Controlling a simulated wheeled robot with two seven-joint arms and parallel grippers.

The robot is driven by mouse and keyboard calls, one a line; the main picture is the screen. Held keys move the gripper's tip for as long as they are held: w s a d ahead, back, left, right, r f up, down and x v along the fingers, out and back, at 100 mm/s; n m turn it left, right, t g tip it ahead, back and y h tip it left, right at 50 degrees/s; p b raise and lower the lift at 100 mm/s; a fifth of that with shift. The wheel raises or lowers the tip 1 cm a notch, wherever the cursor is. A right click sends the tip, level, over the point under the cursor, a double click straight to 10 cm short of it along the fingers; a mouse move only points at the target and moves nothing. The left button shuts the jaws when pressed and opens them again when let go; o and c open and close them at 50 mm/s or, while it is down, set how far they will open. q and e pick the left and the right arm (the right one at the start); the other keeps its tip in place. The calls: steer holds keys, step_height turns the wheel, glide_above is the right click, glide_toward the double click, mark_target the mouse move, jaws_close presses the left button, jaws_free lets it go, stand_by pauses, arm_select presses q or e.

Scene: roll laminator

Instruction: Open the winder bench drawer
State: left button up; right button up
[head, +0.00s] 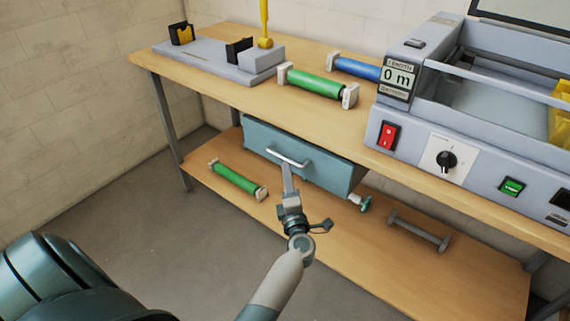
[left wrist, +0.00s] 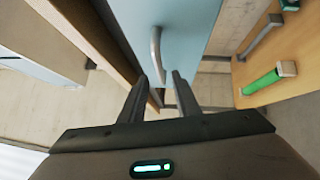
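The winder bench drawer (head: 322,173) is a teal box under the bench top, and its front also shows in the left wrist view (left wrist: 190,40). Its bar handle (head: 287,157) is silver and runs along the upper front. I see no clear gap that shows the drawer pulled out. My left gripper (head: 286,167) is just in front of the handle. In the left wrist view its two fingers are apart, and the handle (left wrist: 156,50) shows ahead of and between the fingertips. I cannot tell whether they touch it. My right gripper is out of view.
The wooden bench top (head: 225,95) carries the grey laminator (head: 480,150), green (head: 313,82) and blue (head: 355,68) rollers, and a grey stand. The lower shelf (head: 330,255) holds another green roller (head: 237,178) and a grey bar (head: 418,230). Open floor lies in front.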

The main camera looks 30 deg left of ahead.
arm_select(q)
steer(key=shift+b+x, duration=0.35)
steer(key=shift+x, duration=2.2)
jaws_close()
